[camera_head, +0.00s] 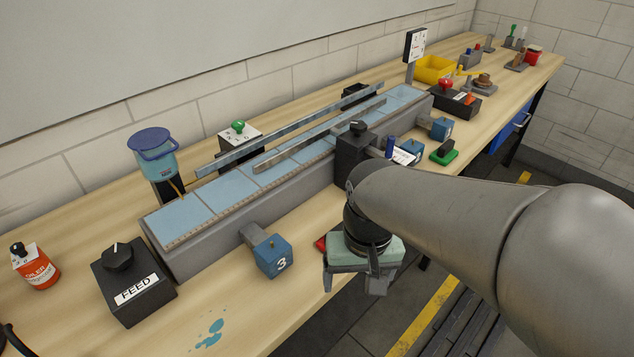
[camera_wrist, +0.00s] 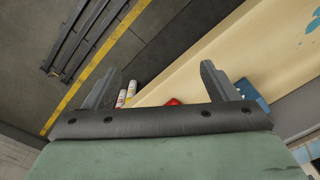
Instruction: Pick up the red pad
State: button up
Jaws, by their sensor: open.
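The red pad (camera_head: 320,243) shows as a small red piece at the front edge of the bench, right of the blue block marked 3. The rest of it is hidden behind my gripper. In the wrist view a bit of red (camera_wrist: 172,102) shows just past my gripper's dark crossbar, between the two fingers. My gripper (camera_head: 354,284) hangs at the bench's front edge, beside the red piece.
The blue block marked 3 (camera_head: 274,257) and the long conveyor (camera_head: 240,205) stand left of and behind my gripper. A FEED box (camera_head: 131,284) is farther left. A green pad (camera_head: 443,153) lies farther right.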

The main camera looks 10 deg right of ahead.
jog(key=w+d+r+m, duration=0.1)
jog(key=w+r+m, duration=0.4)
jog(key=w, duration=0.3)
jog(key=w+d+r+m, duration=0.1)
jog(key=w+r+m, duration=0.4)
jog(key=w, duration=0.2)
send_near(321, 242)
jog(key=d, duration=0.1)
jog(key=d+f, duration=0.1)
jog(key=d, duration=0.1)
jog(key=d+f, duration=0.1)
jog(key=shift+w+d+f, duration=0.25)
jog(key=shift+a+f+p, duration=0.15)
jog(key=shift+f, duration=1.2)
jog(key=shift+a+f+p, duration=0.15)
jog(key=shift+f, duration=1.25)
jog(key=shift+c, duration=0.3)
jog(key=c, duration=1)
